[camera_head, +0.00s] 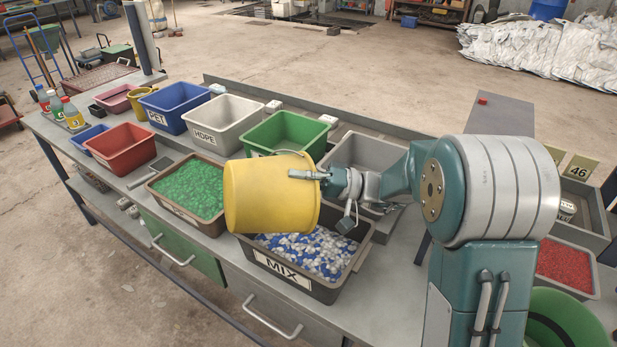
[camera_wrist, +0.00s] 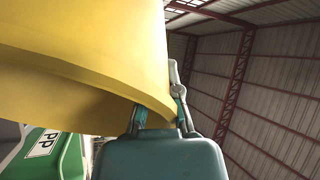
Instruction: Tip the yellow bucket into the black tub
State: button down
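The bucket and my arm hide part of the tub's far side.
A brown tub of green flakes (camera_head: 152,182) stands left of the black tub. A green bin (camera_head: 285,132) and a grey bin (camera_head: 375,150) stand behind. More bins line the bench's back. A red-flake tray (camera_head: 575,292) and a green round container (camera_head: 565,320) are at right.

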aim_at(231, 190)
jog(key=shift+s+a+r+n+h, duration=0.15)
jog(key=shift+a+r+h, duration=0.1)
jog(key=shift+a+h, duration=0.3)
jog(key=shift+s+a+r+n+h, duration=0.2)
jog(key=shift+a+h, duration=0.2)
jog(key=shift+a, duration=0.2)
jog(key=shift+s+a+r+n+h, duration=0.15)
jog(key=shift+a+r+h, duration=0.1)
jog(key=shift+a+h, duration=0.3)
jog(key=a+h, duration=0.2)
jog(key=s+a+r+h, duration=0.1)
jog(key=a, duration=0.1)
jog(key=shift+s+n, duration=0.1)
jog(key=shift+n, duration=0.3)
jog(key=a+h, duration=0.1)
jog(key=s+a+h, duration=0.1)
jog(key=a+h, duration=0.2)
jog(key=shift+s+a+r+n+t+h, duration=0.15)
jog(key=shift+a+r+n+t+h, duration=0.2)
jog(key=shift+a+n+t+h, duration=0.05)
jog(key=h, duration=0.3)
jog(key=a+r+n+t+h, duration=0.1)
jog(key=h, duration=0.2)
jog(key=a+t+h, duration=0.1)
jog(key=h, duration=0.2)
jog(key=shift+s+r, duration=0.3)
jog(key=shift+r, duration=0.1)
